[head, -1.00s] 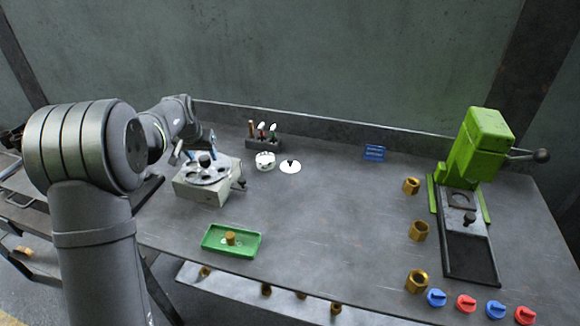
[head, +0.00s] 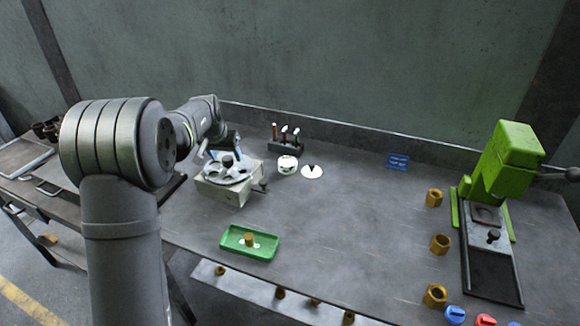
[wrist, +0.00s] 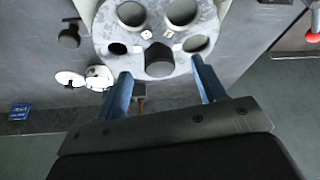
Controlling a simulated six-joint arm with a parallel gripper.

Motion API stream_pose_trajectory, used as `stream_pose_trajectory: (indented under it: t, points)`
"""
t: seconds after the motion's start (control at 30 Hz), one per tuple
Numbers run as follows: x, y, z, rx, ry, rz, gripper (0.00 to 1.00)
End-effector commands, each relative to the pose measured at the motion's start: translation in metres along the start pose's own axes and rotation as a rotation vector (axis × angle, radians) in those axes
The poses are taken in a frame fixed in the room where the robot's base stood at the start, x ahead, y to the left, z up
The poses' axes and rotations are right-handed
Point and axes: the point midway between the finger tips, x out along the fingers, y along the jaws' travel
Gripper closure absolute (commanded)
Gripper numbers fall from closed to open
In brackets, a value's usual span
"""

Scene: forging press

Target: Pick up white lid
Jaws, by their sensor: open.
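The white lid (head: 312,172) is a flat white disc with a black knob. It lies on the bench just right of a small white pot (head: 287,165). In the wrist view the lid (wrist: 68,79) shows at the left, beside the pot (wrist: 97,80). My gripper (wrist: 161,68) is open and empty, its two blue fingers apart above a grey round turntable with holes (wrist: 118,31) and a dark central knob. In the head view my gripper (head: 218,148) is over this device, left of the lid and apart from it.
A dark rack with tools (head: 285,146) stands behind the pot. A green tray (head: 230,243) with a brass piece lies in front. Brass nuts (head: 439,244) and a green press (head: 505,165) are at the right. The bench middle is clear.

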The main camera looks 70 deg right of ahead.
Motion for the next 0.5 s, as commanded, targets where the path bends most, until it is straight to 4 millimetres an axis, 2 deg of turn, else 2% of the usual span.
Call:
stream_pose_trajectory:
  t: [0.23, 0.37, 0.47, 0.5]
  points:
    - [-0.001, 0.001, -0.003, -0.012, 0.009, 0.004, 0.36]
    - [-0.009, 0.01, -0.029, -0.138, 0.104, 0.045, 0.36]
    - [-0.007, 0.061, -0.041, -0.115, 0.07, 0.046, 0.36]
    - [-0.008, 0.083, -0.046, -0.11, 0.057, 0.042, 0.36]
